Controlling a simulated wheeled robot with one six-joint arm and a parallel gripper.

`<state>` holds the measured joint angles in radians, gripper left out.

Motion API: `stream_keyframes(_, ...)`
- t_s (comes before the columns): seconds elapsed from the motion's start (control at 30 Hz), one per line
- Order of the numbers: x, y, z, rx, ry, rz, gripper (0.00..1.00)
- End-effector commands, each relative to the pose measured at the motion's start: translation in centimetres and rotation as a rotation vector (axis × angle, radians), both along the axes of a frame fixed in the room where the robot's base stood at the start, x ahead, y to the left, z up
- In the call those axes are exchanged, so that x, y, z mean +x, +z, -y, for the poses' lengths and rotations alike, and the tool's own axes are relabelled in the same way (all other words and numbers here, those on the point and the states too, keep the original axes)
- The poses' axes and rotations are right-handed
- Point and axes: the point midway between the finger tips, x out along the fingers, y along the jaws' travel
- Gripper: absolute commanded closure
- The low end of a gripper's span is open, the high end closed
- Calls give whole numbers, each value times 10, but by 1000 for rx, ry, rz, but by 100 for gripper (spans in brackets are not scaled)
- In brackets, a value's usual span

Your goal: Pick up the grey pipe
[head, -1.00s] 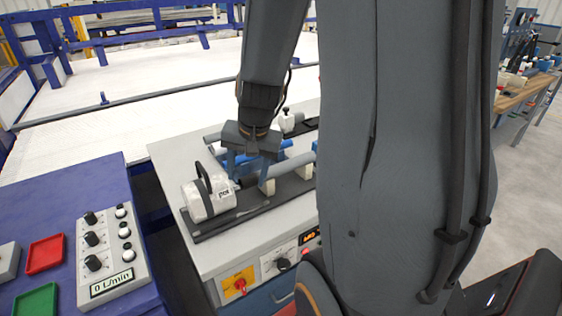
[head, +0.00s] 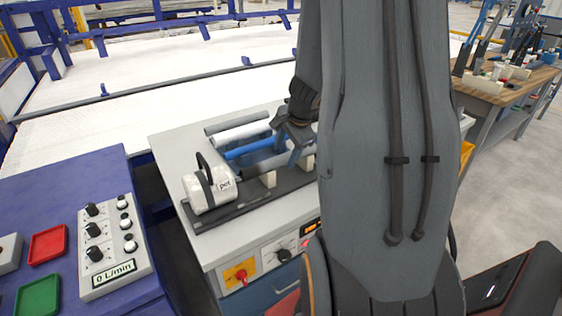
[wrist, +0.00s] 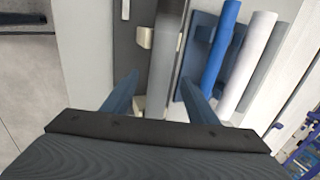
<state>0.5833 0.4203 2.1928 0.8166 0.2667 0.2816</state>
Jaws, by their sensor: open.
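A grey pipe (head: 236,120) lies at the back of a group on the bench, beside a white pipe (head: 240,135) and a blue pipe (head: 248,147). Another grey pipe or bar (head: 262,165) rests in front on cream supports. My gripper (head: 290,150) is over the right part of the pipes. In the wrist view my gripper (wrist: 160,84) is open, with the front grey bar (wrist: 165,50) running between its fingers; I cannot tell the height gap. The blue pipe (wrist: 221,45) and white pipe (wrist: 247,62) lie right of the fingers. My arm hides the bench's right side.
A control box (head: 110,247) and red and green trays (head: 47,244) sit on the blue table. A wooden workbench (head: 510,86) stands far right.

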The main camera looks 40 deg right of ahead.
Motion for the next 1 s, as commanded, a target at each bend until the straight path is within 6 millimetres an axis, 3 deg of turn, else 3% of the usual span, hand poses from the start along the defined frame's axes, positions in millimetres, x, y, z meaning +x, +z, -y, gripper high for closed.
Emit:
stream_keyframes(0.2,10,-25,0,0,0,-1,47)
stream_keyframes(0.47,11,-26,0,-2,1,0,47)
stream_keyframes(0.77,11,-26,0,-2,1,0,94)
stream_keyframes(1.0,11,-24,0,-2,1,0,94)
